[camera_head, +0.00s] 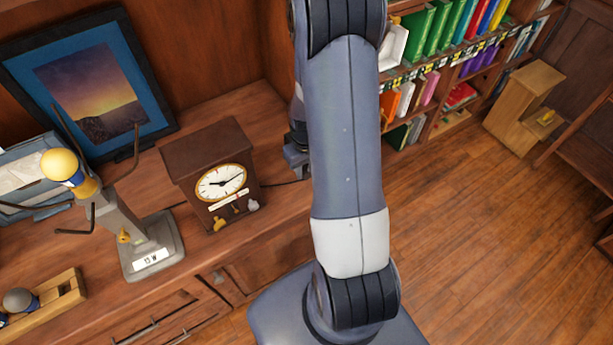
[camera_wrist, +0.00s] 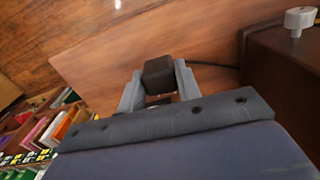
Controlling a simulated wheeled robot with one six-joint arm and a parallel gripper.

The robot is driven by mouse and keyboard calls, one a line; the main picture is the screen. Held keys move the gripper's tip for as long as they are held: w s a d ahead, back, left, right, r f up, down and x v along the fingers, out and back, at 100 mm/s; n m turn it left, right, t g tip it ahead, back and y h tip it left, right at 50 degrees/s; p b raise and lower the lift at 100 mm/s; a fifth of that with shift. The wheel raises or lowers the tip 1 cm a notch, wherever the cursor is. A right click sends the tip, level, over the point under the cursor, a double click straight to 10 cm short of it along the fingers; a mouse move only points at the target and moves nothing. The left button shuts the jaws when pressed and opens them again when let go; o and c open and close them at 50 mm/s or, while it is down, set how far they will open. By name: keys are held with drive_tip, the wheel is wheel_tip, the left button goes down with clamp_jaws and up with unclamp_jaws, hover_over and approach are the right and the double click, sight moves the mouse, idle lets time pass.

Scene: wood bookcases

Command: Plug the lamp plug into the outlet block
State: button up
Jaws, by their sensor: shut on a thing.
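In the wrist view my gripper (camera_wrist: 159,78) is shut on a dark, block-shaped plug (camera_wrist: 158,73), with one grey finger on each side. A thin black cable (camera_wrist: 212,63) runs over the wood to the right of the plug. In the head view my arm hides most of my gripper (camera_head: 298,158) and the plug. A short piece of the cable (camera_head: 286,183) shows between the clock and my arm. The lamp (camera_head: 150,245), with a grey base, a "13 W" label and a round bulb, stands at left. I cannot make out the outlet block in either view.
A brown clock (camera_head: 217,175) stands between the lamp and my arm; its dark side (camera_wrist: 280,85) fills the wrist view's right. A framed picture (camera_head: 90,85) leans behind. A wooden holder (camera_head: 62,290) lies front left. Bookshelves (camera_head: 440,100) stand beyond open floor at right.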

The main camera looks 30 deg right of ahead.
sight(306, 167)
drive_tip(key=shift+r, duration=1.55)
